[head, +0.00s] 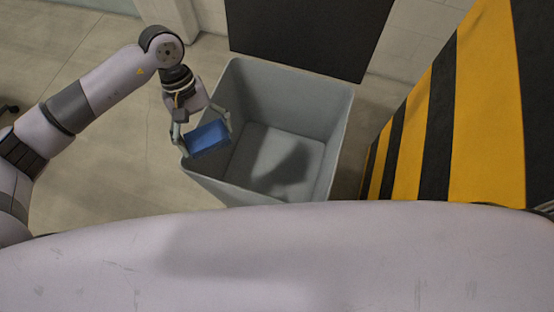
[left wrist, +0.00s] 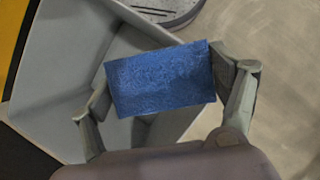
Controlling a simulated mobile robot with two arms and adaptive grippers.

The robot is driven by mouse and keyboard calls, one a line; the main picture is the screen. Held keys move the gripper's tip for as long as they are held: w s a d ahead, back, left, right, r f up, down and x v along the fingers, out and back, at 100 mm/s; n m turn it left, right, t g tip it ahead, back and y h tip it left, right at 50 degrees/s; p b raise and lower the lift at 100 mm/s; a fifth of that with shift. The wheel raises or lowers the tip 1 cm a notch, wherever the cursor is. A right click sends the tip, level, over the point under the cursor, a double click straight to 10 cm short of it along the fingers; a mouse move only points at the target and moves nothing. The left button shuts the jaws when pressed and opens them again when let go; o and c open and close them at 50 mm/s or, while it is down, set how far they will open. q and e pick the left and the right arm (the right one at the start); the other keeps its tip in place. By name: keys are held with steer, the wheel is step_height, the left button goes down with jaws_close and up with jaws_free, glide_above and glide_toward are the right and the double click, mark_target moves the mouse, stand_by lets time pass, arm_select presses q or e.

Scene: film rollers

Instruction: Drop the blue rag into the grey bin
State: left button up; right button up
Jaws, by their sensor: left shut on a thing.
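The blue rag (head: 208,138) is a small, block-like folded cloth. My left gripper (head: 205,130) is shut on it, with a finger at each end, over the left rim of the grey bin. The left wrist view shows the rag (left wrist: 160,78) between the two fingertips of the left gripper (left wrist: 165,88). The grey bin (head: 345,125) is open-topped and stands on the floor; the part of its floor that shows holds only a shadow. Its wall also shows in the left wrist view (left wrist: 60,60), behind the rag. My right gripper is in neither view.
A yellow and black striped surface (head: 480,110) stands close on the right of the bin. A dark panel (head: 310,30) is behind the bin. The tiled floor (head: 100,170) to the left of the bin is clear.

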arm_select(q)
steer(key=w+d+f+n+t+h+b, duration=0.1)
steer(key=w+d+f+n+t+b, duration=0.3)
steer(key=d+n, duration=0.35)
steer(key=w+d+f+n+t+h+b, duration=0.1)
steer(key=w+d+f+n+h+b, duration=0.1)
steer(key=w+d+f+n, duration=0.55)
steer(key=f+b, duration=0.1)
steer(key=s+a+f+n+b, duration=0.1)
steer(key=f+b, duration=0.1)
steer(key=shift+s+n, duration=0.1)
steer(key=shift+n, duration=0.2)
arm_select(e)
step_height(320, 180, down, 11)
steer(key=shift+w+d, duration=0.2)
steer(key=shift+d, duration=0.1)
arm_select(q)
steer(key=o, duration=1)
steer(key=shift+y, duration=0.3)
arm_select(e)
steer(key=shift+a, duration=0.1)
arm_select(q)
steer(key=shift+o, duration=0.2)
steer(key=shift+a+r, duration=0.1)
steer(key=v, duration=1.1)
steer(key=shift+a+r, duration=0.25)
steer(key=shift+r, duration=0.1)
steer(key=shift+s, duration=0.15)
